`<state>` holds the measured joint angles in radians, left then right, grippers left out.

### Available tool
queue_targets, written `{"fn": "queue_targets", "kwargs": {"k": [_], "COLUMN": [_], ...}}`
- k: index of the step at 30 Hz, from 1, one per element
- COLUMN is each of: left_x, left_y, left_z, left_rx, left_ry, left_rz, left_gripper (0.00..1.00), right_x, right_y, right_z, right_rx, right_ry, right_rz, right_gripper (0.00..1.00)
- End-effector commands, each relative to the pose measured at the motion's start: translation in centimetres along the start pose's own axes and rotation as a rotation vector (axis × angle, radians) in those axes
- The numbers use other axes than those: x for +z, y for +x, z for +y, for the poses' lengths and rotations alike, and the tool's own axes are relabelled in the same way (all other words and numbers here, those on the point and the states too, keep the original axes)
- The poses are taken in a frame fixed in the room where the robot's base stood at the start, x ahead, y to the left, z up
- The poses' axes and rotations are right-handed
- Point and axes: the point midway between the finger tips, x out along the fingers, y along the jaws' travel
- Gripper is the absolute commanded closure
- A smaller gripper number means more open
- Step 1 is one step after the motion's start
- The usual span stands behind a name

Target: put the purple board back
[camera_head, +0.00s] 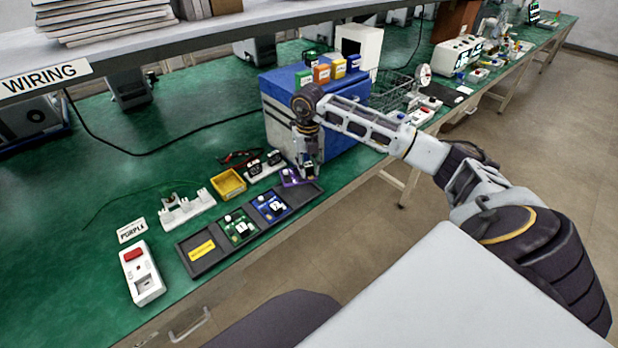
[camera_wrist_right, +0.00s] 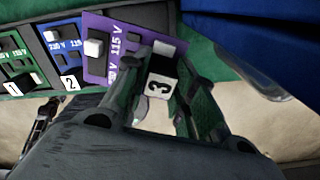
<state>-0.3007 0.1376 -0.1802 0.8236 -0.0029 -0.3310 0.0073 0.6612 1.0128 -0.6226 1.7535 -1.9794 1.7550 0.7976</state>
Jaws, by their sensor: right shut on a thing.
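The purple board (camera_head: 291,178) is at the far right end of the dark tray (camera_head: 262,237), over the tray's back edge and tilted relative to it. My right gripper (camera_head: 308,170) is shut on the purple board. In the right wrist view the purple board (camera_wrist_right: 108,42) shows a white switch and 115 V marking, and its white "3" tab (camera_wrist_right: 159,86) sits between the fingers. The tray also holds a green board (camera_head: 238,228) and a blue board (camera_head: 270,206). The right compartment (camera_head: 298,195) looks empty. My left gripper is not in view.
A blue case (camera_head: 285,120) with small coloured boxes on top stands close behind my right gripper. A yellow bin (camera_head: 228,184), a white rack (camera_head: 187,208), a "PURPLE" card (camera_head: 131,230) and a white device with a red switch (camera_head: 142,273) lie left. A shelf overhangs the back.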

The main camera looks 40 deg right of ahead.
Motion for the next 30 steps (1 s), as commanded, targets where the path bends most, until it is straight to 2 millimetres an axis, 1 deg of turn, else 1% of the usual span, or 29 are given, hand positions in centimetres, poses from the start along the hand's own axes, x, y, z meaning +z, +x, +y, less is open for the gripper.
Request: {"fn": "queue_targets", "kwargs": {"k": [1,5,10,18,20,27,30], "left_x": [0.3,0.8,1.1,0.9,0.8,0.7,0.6], "left_y": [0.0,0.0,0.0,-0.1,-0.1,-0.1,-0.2], "left_z": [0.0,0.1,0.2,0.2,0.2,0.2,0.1], "left_rx": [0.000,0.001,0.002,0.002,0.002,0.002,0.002], "left_ry": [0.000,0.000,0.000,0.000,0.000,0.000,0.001], "left_rz": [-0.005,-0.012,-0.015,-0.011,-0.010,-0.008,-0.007], "left_gripper": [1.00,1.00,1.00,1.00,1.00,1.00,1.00], "right_x": [0.0,0.0,0.1,0.0,0.0,0.0,0.1], "right_y": [0.7,1.5,1.6,2.0,2.4,5.0,5.4], "right_z": [0.0,0.0,0.0,0.0,0.0,0.1,-0.3], "right_rx": [0.000,0.000,0.001,0.000,0.000,0.000,0.000], "right_ry": [0.001,0.001,0.001,0.001,0.001,0.000,0.002], "right_rz": [0.001,0.000,-0.002,-0.001,0.000,0.001,0.000], "right_gripper": [0.98,0.98,0.98,0.98,0.98,0.98,0.98]}}
